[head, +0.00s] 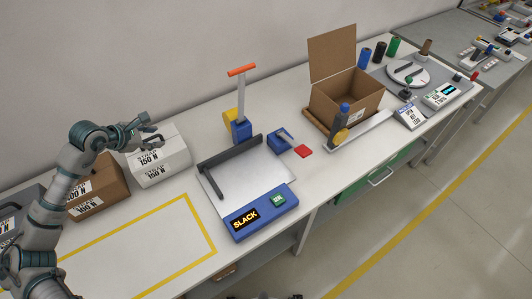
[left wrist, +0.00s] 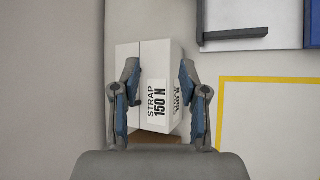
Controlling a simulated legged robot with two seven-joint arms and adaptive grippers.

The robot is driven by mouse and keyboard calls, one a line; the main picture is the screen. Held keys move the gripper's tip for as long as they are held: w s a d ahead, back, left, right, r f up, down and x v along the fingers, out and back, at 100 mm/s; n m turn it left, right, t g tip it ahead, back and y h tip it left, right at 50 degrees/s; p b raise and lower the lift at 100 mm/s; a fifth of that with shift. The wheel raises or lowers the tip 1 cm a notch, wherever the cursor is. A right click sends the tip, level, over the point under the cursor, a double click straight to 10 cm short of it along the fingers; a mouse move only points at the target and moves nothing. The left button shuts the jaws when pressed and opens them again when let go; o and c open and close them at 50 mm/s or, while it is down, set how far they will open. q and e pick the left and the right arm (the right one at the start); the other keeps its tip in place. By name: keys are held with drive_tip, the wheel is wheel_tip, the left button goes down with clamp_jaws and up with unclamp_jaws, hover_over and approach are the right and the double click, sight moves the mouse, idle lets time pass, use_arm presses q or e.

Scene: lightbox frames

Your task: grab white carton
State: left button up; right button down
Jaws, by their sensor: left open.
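The white carton (head: 160,158) stands on the bench at the left in the head view, with a black-on-white "STRAP 150 N" label. My left gripper (head: 154,132) is at the carton's top, reaching in from the left. In the left wrist view, the white carton (left wrist: 157,75) shows between the two open fingers of my left gripper (left wrist: 158,82). The fingers are on either side of it; I cannot tell whether they touch it.
A brown carton (head: 97,192) stands just left of the white one. A strapping machine (head: 262,208) with a "SLACK" display sits to the right. An open cardboard box (head: 340,98) stands farther right. The yellow-outlined area (head: 150,245) in front is clear.

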use_arm(q)
drive_tip(key=a+r+y, duration=0.1)
drive_tip(key=a+y, duration=0.3)
drive_tip(key=a, duration=0.6)
approach(148, 139)
drive_tip(key=w, duration=0.1)
drive_tip(key=f, duration=0.1)
drive_tip(key=w+f, duration=0.1)
drive_tip(key=shift+w+d+f+n+g+p, duration=0.25)
drive_tip(key=shift+w+n+g+p, duration=0.05)
drive_tip(key=shift+w+n, duration=0.1)
drive_tip(key=shift+w+a+f, duration=0.15)
drive_tip(key=shift+w+f, duration=0.1)
drive_tip(key=shift+f, duration=0.25)
drive_tip(key=p+x, duration=0.1)
drive_tip(key=x, duration=0.3)
drive_tip(key=shift+w+f, duration=0.1)
drive_tip(key=shift+f, duration=0.15)
drive_tip(key=shift+w+f, duration=0.2)
drive_tip(key=shift+s, duration=0.1)
clamp_jaws()
drive_tip(key=shift+r, duration=0.15)
use_arm(e)
drive_tip(key=s+d+f, duration=0.1)
drive_tip(key=s+f, duration=0.1)
drive_tip(key=s, duration=0.3)
drive_tip(key=shift+s+d, duration=0.2)
drive_tip(key=shift+s, duration=0.2)
